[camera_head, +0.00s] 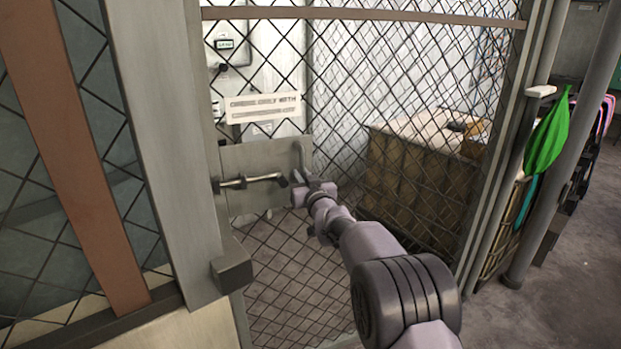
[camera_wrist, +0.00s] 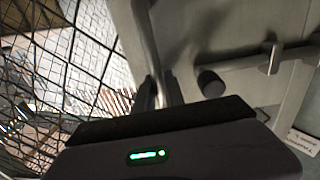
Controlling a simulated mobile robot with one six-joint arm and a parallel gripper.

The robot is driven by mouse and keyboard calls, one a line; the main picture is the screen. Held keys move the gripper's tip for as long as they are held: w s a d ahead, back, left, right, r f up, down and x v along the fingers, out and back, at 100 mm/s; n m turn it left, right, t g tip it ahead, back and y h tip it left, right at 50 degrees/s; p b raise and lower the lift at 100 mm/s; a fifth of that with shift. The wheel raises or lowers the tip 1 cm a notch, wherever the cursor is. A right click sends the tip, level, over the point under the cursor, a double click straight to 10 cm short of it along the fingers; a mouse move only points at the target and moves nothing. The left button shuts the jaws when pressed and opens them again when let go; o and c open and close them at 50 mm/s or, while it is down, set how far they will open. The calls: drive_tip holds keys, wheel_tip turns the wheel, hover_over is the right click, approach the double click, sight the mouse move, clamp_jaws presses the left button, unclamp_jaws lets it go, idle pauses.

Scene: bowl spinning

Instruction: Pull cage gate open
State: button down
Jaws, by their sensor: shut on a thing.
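The cage gate (camera_head: 277,235) is a wire-mesh panel in a grey frame, with its latch side by the thick grey post (camera_head: 165,140). A metal plate (camera_head: 240,155) on it carries a sliding bolt (camera_head: 250,179) and an upright handle (camera_head: 301,150) at the plate's right edge. My gripper (camera_head: 304,188) is at the handle's lower end, shut on it. In the wrist view my gripper's fingers (camera_wrist: 160,92) close around the handle (camera_wrist: 141,35), and the bolt (camera_wrist: 270,58) shows to the right. The exact contact is dark and partly hidden.
A white sign (camera_head: 263,107) hangs on the mesh above the plate. A large crate (camera_head: 415,180) stands behind the mesh. A brown post (camera_head: 75,150) is at the left. Bare floor (camera_head: 565,290) shows at the right, beside a green hanging item (camera_head: 546,140).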

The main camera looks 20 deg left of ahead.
drive_tip(key=shift+d, duration=0.15)
drive_tip(key=c, duration=1.4)
unclamp_jaws()
drive_tip(key=shift+f, duration=0.1)
drive_tip(key=p+v, duration=0.2)
drive_tip(key=v, duration=1.5)
drive_tip(key=shift+s, duration=0.2)
